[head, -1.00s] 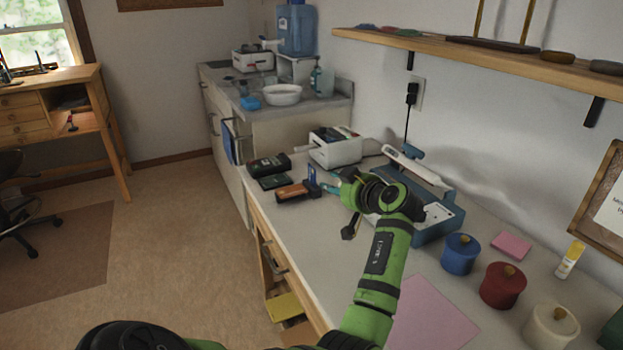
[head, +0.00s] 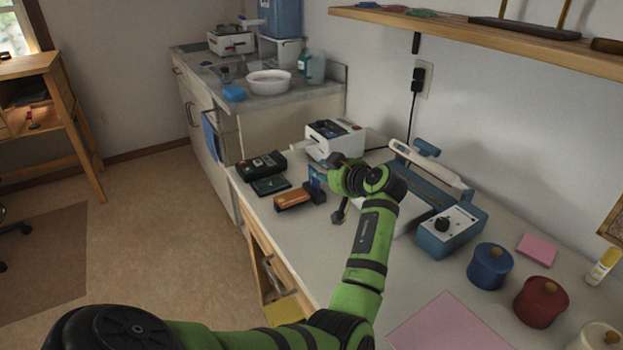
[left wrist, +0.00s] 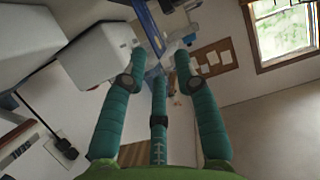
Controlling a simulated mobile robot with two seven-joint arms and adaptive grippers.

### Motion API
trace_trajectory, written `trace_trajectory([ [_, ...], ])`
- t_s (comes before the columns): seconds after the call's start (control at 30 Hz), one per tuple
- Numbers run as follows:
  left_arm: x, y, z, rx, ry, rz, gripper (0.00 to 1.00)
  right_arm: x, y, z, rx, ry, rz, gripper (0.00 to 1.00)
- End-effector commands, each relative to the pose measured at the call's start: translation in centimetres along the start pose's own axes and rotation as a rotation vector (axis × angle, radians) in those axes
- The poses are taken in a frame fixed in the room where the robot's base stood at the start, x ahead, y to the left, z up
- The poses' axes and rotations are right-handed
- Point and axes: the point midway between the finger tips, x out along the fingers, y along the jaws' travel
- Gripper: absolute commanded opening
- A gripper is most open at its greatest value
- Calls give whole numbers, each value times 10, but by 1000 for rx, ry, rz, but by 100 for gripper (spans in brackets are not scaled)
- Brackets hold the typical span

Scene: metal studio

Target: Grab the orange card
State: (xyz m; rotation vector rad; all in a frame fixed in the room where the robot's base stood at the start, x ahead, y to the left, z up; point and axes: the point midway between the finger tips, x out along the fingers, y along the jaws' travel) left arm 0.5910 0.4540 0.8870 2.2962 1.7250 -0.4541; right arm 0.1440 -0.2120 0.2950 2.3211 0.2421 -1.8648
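An orange-brown flat item (head: 299,194), which may be the orange card, lies on the near-left part of the white worktop in the head view. It seems to rest on something dark, and I cannot tell its exact shape. A blue upright piece (head: 314,180) stands right beside it. My left gripper (head: 325,172) is just to the right of these, its teal fingers pointing left and partly hidden by my own wrist. In the left wrist view the fingers (left wrist: 157,72) are spread apart with nothing clearly held between them. My right gripper is not in view.
A dark device (head: 262,166) and a dark green flat item (head: 271,186) lie left of the gripper. A white machine (head: 334,139) stands behind it, and a blue sealer (head: 452,232) to the right. Blue (head: 490,267) and red (head: 540,301) pots stand front right.

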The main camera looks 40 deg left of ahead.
Motion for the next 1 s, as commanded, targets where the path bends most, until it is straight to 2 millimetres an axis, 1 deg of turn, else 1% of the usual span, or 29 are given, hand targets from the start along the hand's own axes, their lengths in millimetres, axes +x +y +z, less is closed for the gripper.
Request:
trace_trajectory([
  [0.03, 6, -1, 0, 2, -1, -3, 30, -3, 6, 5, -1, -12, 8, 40],
  [0.13, 21, -3, 2, 3, -1, -3, 30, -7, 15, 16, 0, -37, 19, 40],
  [0.2, 32, -4, 4, 3, 0, -4, 30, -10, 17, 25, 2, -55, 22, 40],
  [0.3, 44, -3, 4, 2, 1, -2, 30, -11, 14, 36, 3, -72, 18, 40],
  [0.43, 50, -3, 5, -1, -1, -1, 30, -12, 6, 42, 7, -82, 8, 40],
  [0.6, 51, -3, 5, -1, -1, 0, 30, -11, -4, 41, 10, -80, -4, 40],
  [0.63, 51, -3, 5, -1, -1, 0, 26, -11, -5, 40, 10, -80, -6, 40],
  [0.67, 51, -3, 5, -1, -1, 0, 18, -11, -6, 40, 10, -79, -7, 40],
  [0.7, 50, -3, 5, -1, -1, 0, 11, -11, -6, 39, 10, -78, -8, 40],
  [0.77, 50, -3, 5, 0, -1, -1, 0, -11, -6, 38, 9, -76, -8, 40],
  [1.0, 50, -3, 5, 0, -1, -1, 0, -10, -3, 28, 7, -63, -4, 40],
])
